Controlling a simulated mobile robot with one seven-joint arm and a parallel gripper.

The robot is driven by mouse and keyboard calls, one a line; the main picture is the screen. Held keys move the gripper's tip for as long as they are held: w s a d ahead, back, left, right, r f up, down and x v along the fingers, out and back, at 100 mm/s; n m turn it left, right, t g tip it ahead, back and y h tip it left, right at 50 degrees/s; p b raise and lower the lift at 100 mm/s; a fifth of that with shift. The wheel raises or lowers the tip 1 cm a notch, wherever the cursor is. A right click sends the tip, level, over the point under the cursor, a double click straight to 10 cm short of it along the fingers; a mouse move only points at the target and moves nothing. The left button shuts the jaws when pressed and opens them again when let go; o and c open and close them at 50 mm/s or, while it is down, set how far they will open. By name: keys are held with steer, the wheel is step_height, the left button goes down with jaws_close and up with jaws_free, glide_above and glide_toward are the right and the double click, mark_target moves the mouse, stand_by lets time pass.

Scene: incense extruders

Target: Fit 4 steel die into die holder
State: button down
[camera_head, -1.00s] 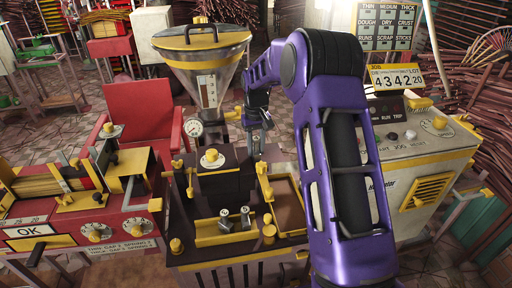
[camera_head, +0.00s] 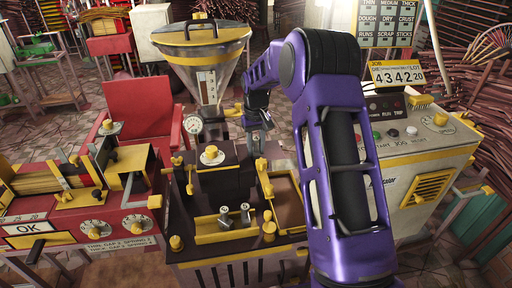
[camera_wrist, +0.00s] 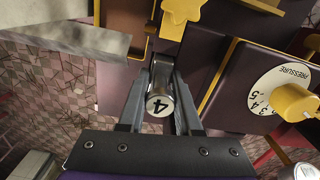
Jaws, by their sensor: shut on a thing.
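A steel die (camera_wrist: 158,106) marked 4 is between the two fingers of my gripper (camera_wrist: 163,72) in the wrist view. The fingers are shut on it, its numbered end facing the camera. In the head view my gripper (camera_head: 256,140) is small and partly lost against the dark machine, behind its front top. Two more steel dies (camera_head: 224,212) (camera_head: 245,211) sit in a yellow-edged tray (camera_head: 205,238) at the machine's front. I cannot tell for sure which part is the die holder.
A yellow star knob (camera_wrist: 180,12) and a pressure dial (camera_wrist: 293,101) are near my gripper. A glass hopper (camera_head: 208,52) stands behind the machine. A red machine (camera_head: 105,222) is at left, a grey control cabinet (camera_head: 435,160) at right. Tiled floor shows at the wrist view's left.

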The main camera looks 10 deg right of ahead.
steer(key=shift+f, duration=0.2)
stand_by(0.3)
steer(key=c, duration=0.5)
jaws_free()
steer(key=shift+s, duration=0.1)
steer(key=shift+a+f, duration=0.1)
steer(key=r, duration=0.6)
steer(key=r+p, duration=0.1)
steer(key=r, duration=1)
steer(key=shift+d+r+p, duration=0.25)
steer(key=shift+r+p, duration=0.1)
steer(key=shift+r, duration=0.05)
